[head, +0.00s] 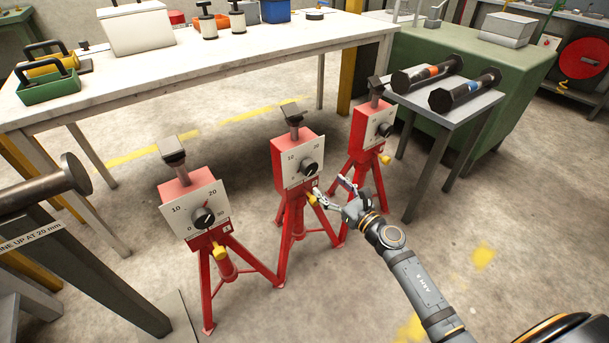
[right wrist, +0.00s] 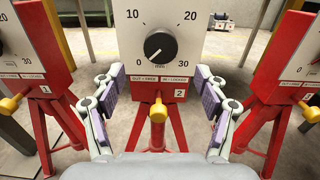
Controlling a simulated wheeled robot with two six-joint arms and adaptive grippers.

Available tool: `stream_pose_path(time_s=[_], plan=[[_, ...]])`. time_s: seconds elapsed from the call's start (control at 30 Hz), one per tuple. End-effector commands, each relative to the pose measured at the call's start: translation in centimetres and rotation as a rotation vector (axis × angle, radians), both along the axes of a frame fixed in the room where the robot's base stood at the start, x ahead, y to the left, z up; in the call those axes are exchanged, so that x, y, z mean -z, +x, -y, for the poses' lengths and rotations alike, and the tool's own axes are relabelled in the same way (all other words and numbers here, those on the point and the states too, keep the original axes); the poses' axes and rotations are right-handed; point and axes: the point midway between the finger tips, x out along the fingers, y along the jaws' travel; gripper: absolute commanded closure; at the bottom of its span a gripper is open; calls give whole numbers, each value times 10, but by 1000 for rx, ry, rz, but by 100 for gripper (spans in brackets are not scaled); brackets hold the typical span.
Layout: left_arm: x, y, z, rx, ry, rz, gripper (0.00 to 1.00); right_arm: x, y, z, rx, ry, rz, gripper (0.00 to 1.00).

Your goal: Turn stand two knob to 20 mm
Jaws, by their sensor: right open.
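Stand two (head: 297,164) is the middle of three red tripod stands, with a white dial plate marked 0 to 30 mm. Its black knob (head: 309,166) also shows in the right wrist view (right wrist: 160,45); its pale mark seems to point lower left, near 0. Below it is a yellow lock handle (right wrist: 158,113), under a label reading "OUT = FREE" and "IN = LOCKED". My right gripper (head: 329,187) is open and empty in front of stand two. In the right wrist view its fingers (right wrist: 160,92) spread either side of the handle, below the knob, apparently touching neither. My left gripper is out of view.
Stand one (head: 195,208) is left of stand two and stand three (head: 371,125) right of it, close by. A long white bench (head: 240,60) runs behind. A sign at left reads "...NE UP AT 20 mm".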

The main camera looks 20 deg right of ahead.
Motion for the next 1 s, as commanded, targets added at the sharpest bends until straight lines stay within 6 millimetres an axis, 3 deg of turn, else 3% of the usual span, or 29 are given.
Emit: stream_pose_path(time_s=[0.17,0.4,0.6,1.0], plan=[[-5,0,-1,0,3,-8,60,-3,14,-3,5,7,-1,26],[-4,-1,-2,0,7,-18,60,-1,62,-21,4,11,-3,26],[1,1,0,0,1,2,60,0,91,-32,4,9,-4,26],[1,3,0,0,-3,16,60,0,99,-35,4,9,-5,29]])
